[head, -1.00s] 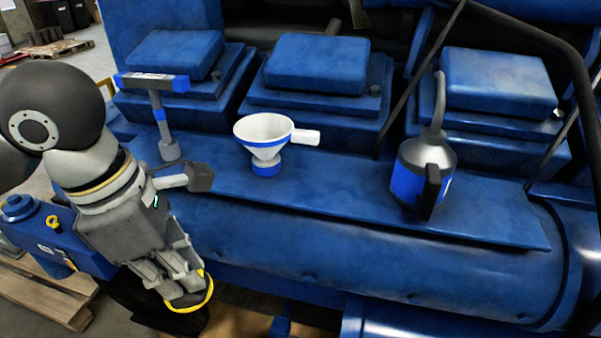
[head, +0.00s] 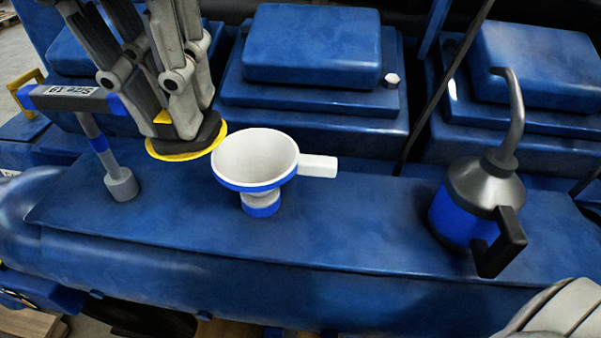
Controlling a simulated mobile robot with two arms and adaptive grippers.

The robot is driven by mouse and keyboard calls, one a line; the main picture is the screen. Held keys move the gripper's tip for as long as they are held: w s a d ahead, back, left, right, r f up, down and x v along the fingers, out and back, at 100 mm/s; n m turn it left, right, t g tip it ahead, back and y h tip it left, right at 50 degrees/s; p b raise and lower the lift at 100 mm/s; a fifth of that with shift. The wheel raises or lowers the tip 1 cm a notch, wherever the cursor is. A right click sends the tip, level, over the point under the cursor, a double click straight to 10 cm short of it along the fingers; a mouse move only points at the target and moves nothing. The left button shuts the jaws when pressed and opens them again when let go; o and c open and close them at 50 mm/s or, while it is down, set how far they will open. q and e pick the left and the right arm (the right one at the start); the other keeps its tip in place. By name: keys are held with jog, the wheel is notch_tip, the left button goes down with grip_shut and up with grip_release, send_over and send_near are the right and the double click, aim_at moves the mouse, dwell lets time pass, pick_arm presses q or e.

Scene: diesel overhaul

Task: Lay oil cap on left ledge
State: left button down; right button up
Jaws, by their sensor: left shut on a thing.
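My left gripper (head: 172,112) comes down from the top left and is shut on the oil cap (head: 188,146), a dark disc with a yellow rim. It holds the cap above the blue ledge (head: 330,232), between the T-handled socket wrench and the white funnel. The cap's rim shows close to the funnel's left edge; I cannot tell whether they touch. My right gripper is not in view; a pale part of my own body shows at the bottom right corner.
On the ledge stand the T-handled wrench (head: 90,130) at left, the white funnel (head: 256,160) with a handle to the right, and a blue oil can (head: 465,205) with a curved spout at right. Blue raised covers (head: 312,48) line the back. Bare ledge lies between funnel and can.

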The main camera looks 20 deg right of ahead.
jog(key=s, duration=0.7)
pick_arm(q)
jog(key=s+d+f, duration=0.2)
jog(key=d+f, duration=0.1)
jog(key=d, duration=0.1)
jog(key=s+d+f+b, duration=0.1)
jog(key=s+d+f, duration=0.1)
jog(key=d, duration=0.2)
jog(key=s+d+f, duration=0.2)
jog(key=d+f, duration=0.1)
jog(key=d, duration=0.1)
jog(key=shift+d+f+b, duration=0.2)
jog(key=shift+f+b, duration=0.1)
jog(key=shift+b, duration=0.05)
jog(key=f, duration=0.1)
jog(key=f+b, duration=0.2)
jog(key=shift+d+f, duration=0.35)
jog(key=shift+f, duration=0.05)
jog(key=shift+r, duration=0.1)
jog(key=shift+s+a, duration=0.1)
jog(key=c, duration=1.4)
grip_release()
jog(key=shift+c, duration=0.2)
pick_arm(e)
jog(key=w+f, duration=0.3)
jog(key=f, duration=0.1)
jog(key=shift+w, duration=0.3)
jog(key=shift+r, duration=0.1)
